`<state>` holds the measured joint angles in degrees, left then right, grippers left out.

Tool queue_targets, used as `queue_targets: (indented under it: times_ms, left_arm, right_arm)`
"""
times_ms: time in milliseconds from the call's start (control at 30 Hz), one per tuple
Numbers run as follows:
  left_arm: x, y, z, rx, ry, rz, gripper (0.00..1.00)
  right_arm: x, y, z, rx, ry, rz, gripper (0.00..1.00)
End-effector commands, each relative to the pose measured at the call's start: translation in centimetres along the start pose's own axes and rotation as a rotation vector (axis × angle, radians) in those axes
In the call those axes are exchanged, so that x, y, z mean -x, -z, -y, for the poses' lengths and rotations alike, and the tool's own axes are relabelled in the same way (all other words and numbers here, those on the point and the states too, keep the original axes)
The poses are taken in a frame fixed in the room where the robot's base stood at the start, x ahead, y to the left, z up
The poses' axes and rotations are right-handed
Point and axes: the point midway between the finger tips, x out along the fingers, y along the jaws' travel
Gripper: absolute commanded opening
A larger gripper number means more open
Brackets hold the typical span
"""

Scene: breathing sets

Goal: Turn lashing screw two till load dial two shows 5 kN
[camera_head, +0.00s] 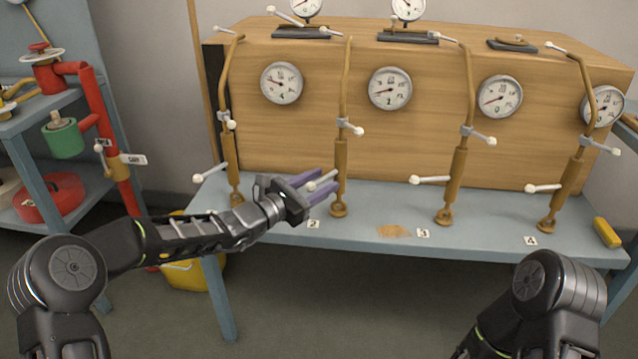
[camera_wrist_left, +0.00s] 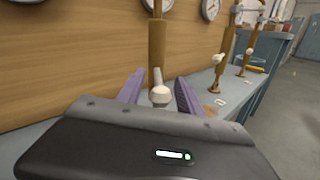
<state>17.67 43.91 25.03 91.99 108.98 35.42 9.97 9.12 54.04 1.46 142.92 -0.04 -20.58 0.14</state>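Lashing screw two (camera_head: 340,165) is a brown upright turnbuckle behind the label 2 (camera_head: 313,224). It also shows in the left wrist view (camera_wrist_left: 157,45). Its lower lever has a white knob (camera_wrist_left: 160,96). My left gripper (camera_head: 323,186) is open, its purple fingers on either side of this knob; in the left wrist view gaps show between knob and fingers. Load dial two (camera_head: 390,88) is a round white gauge on the wooden crate, its needle pointing left and slightly down; its figures are too small to read surely. My right gripper is out of view.
Similar lashing screws stand to the left (camera_head: 231,165) and right (camera_head: 455,180), with levers sticking out. The wooden crate (camera_head: 440,140) stands behind them on the blue-grey bench (camera_head: 380,252). A yellow block (camera_head: 607,232) lies at the bench's right end. Red pipework (camera_head: 100,120) stands left.

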Motion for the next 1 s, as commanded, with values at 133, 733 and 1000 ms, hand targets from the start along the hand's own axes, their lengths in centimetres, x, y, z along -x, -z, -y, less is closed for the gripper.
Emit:
queue_targets:
  times_ms: [133,733,1000]
  left_arm:
    - [0.0,0.0,0.0,-0.001,0.000,0.000,0.45]
    - [6.1,0.0,-0.1,-0.002,-0.002,-0.003,0.45]
    - [7.9,0.1,0.0,0.000,0.000,-0.001,0.45]
  right_arm:
    - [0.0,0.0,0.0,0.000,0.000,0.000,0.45]
    - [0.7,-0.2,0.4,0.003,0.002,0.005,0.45]
    - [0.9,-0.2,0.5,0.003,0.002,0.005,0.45]
